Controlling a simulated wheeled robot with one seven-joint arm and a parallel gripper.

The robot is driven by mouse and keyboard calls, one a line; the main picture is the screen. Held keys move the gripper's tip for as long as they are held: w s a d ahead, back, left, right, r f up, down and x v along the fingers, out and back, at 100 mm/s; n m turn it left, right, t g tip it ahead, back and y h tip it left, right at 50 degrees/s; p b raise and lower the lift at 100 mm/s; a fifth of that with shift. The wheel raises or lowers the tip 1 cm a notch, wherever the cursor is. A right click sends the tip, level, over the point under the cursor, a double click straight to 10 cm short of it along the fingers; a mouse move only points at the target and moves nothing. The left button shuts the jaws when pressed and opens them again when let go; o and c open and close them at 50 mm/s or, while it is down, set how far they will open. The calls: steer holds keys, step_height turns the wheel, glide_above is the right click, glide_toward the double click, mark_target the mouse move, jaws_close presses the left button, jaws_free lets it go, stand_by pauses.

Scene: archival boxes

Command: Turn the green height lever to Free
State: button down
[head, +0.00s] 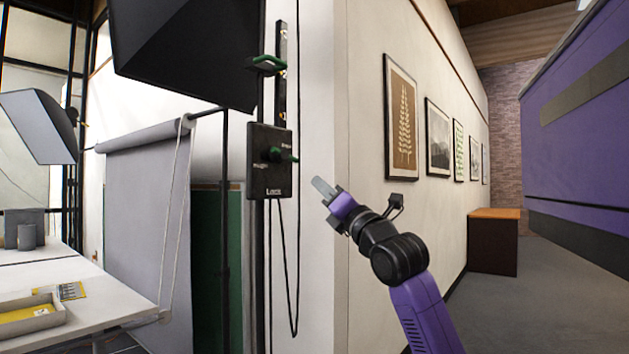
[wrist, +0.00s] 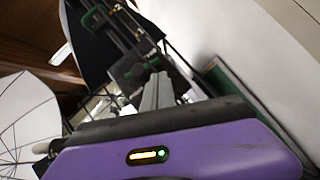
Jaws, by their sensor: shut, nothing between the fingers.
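The green height lever (head: 284,155) sits on a dark box (head: 268,182) fixed to a vertical stand. The word "Lock" shows at the bottom of the box; other small labels are too small to read. The lever also shows in the wrist view (wrist: 152,63), partly behind the fingers. My gripper (head: 322,187) is shut and empty, to the right of the box and slightly lower in the picture, apart from the lever. It also shows in the wrist view (wrist: 158,92).
A green handle (head: 267,65) is above the box on the stand. A black cord (head: 294,290) hangs below. A wall corner with framed pictures (head: 401,118) stands behind my arm. A white table (head: 90,300) with a yellow-lined tray (head: 30,316) is at left.

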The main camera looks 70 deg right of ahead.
steer(key=v, duration=0.5)
steer(key=shift+s+d+f, duration=0.1)
steer(key=shift+d+f, duration=0.1)
steer(key=shift+d, duration=0.05)
stand_by(0.4)
